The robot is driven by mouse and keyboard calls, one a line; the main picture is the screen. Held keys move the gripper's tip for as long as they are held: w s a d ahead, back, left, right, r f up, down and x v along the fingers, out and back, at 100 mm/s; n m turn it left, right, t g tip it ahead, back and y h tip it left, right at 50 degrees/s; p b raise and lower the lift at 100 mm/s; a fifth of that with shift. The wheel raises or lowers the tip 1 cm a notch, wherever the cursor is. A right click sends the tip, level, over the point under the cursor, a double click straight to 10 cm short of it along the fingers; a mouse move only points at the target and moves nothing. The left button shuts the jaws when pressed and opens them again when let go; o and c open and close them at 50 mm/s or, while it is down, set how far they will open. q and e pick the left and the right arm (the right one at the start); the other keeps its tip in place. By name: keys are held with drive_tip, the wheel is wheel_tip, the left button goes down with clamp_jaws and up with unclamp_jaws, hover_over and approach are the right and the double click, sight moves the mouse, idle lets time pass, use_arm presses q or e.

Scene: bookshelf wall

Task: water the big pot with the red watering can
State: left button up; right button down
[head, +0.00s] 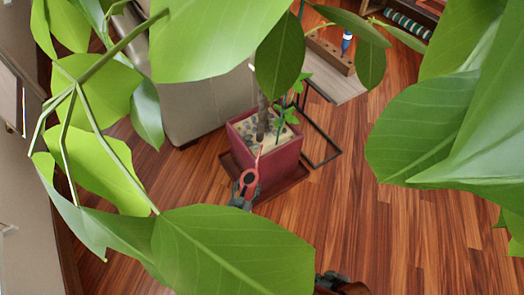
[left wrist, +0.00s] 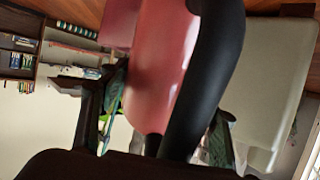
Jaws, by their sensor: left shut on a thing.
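The big pot (head: 280,167) is a square dark-red planter with pale soil, standing on the floor in the head view. A trunk and small green leaves rise from it. The red watering can (head: 249,179) is at the pot's near left side, its thin spout pointing up toward the rim. My left gripper (head: 241,200) is shut on the can, partly hidden by a large leaf. In the left wrist view the can's glossy red body (left wrist: 160,65) fills the middle, with a dark curved band across it. I see no water. My right gripper is not clearly visible.
Large green leaves (head: 225,250) hang close to the head camera and hide much of the scene. A beige sofa (head: 195,90) stands behind the pot. A wooden block (head: 330,54) with a blue item is at the back. Wooden floor (head: 400,235) is clear at right.

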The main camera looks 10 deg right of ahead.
use_arm(q)
drive_tip(key=shift+w+r+p, duration=0.1)
drive_tip(key=shift+r+p, duration=0.5)
drive_tip(key=shift+p, duration=0.1)
use_arm(e)
drive_tip(key=shift+w+r, duration=0.2)
drive_tip(key=shift+r, duration=1.05)
use_arm(q)
drive_tip(key=shift+f, duration=0.1)
use_arm(e)
drive_tip(key=shift+r, duration=0.1)
use_arm(q)
drive_tip(key=shift+d+r+g+p, duration=0.1)
drive_tip(key=shift+r+g+p, duration=0.3)
drive_tip(key=shift+p, duration=0.65)
drive_tip(key=shift+r+p, duration=0.5)
drive_tip(key=shift+p, duration=0.7)
use_arm(e)
drive_tip(key=shift+t, duration=0.4)
drive_tip(key=r, duration=0.5)
drive_tip(key=shift+w, duration=0.4)
use_arm(q)
drive_tip(key=shift+f, duration=0.1)
use_arm(e)
drive_tip(key=shift+f, duration=0.1)
